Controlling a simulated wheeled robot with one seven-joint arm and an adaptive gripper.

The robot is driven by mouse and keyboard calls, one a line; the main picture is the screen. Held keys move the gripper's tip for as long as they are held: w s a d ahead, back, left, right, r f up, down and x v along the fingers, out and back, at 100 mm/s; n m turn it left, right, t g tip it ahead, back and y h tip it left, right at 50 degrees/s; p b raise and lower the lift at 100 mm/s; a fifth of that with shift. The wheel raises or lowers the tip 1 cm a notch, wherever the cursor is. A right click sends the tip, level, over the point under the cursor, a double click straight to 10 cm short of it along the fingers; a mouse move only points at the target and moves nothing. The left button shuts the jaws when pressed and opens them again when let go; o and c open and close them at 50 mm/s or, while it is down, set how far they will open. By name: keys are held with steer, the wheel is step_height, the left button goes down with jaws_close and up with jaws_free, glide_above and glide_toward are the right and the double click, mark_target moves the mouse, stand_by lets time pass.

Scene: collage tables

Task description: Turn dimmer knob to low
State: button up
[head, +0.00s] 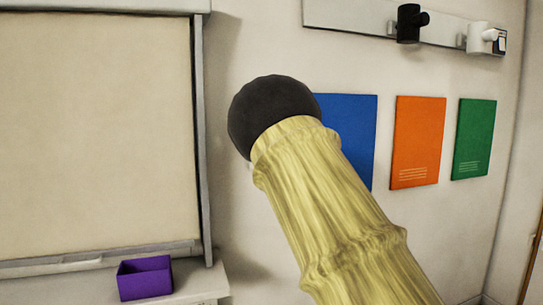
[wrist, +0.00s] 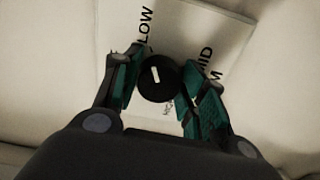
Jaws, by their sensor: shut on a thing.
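The dimmer knob (wrist: 160,92) is a round black dial with a short white mark, seen in the wrist view. It sits on a pale plate (wrist: 185,30) with the printed word LOW above it and MID to its right. Other lettering on the plate is partly covered by my fingers. The white mark points up and slightly left in the wrist view. My gripper (wrist: 160,72) has its two teal-and-black fingers on either side of the knob and is shut on it. In the head view my own arm fills the middle, and the knob and gripper cannot be seen.
In the head view, blue (head: 349,125), orange (head: 417,142) and green (head: 474,138) panels hang on the wall. A purple box (head: 145,279) stands on a ledge at lower left, below a large pale board (head: 95,130). A rail (head: 350,18) with fixtures runs above.

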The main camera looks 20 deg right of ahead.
steer(key=shift+n, duration=0.3)
steer(key=o, duration=1)
steer(key=shift+s, duration=0.15)
steer(key=shift+s+d, duration=0.1)
steer(key=shift+s, duration=3.55)
steer(key=shift+f, duration=0.1)
